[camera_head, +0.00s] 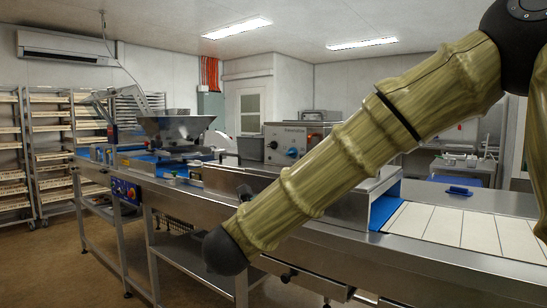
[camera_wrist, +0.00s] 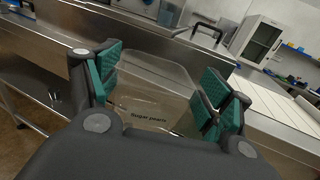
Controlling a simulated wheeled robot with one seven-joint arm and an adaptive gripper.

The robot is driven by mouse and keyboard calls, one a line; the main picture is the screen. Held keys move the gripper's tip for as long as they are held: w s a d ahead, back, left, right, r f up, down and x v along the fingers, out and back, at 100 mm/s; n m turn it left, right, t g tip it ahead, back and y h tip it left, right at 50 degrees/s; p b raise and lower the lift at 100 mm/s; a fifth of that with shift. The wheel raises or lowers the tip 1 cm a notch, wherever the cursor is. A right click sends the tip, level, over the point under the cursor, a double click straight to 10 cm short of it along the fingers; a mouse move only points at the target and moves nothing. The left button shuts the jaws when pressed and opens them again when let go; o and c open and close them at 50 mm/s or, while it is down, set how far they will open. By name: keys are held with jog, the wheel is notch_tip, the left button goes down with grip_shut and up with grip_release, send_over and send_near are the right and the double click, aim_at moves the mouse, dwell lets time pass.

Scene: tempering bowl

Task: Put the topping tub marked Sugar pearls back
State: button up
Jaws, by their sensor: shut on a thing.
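The topping tub (camera_wrist: 152,90) is clear, and the words "Sugar pearls" show on it in the wrist view. In the head view my arm crosses the right half and bends at a black joint low in the middle. My gripper and the tub do not show there.
A long steel machine line (camera_head: 330,238) runs across the room, with a hopper (camera_head: 175,128) and a control box (camera_head: 290,143). White panels (camera_head: 450,225) and a small blue object (camera_head: 459,191) lie at its right. Tray racks (camera_head: 48,150) stand left, beside open floor.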

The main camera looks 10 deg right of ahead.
notch_tip(320, 180, down, 50)
jog(key=s+n+t+y, duration=0.1)
jog(key=n+t+y, duration=0.1)
jog(key=n+y, duration=0.4)
jog(key=y, duration=0.4)
jog(key=shift+s+a+r+n+t, duration=0.2)
jog(key=shift+s+a+n+t, duration=0.1)
jog(key=shift+n+t, duration=0.1)
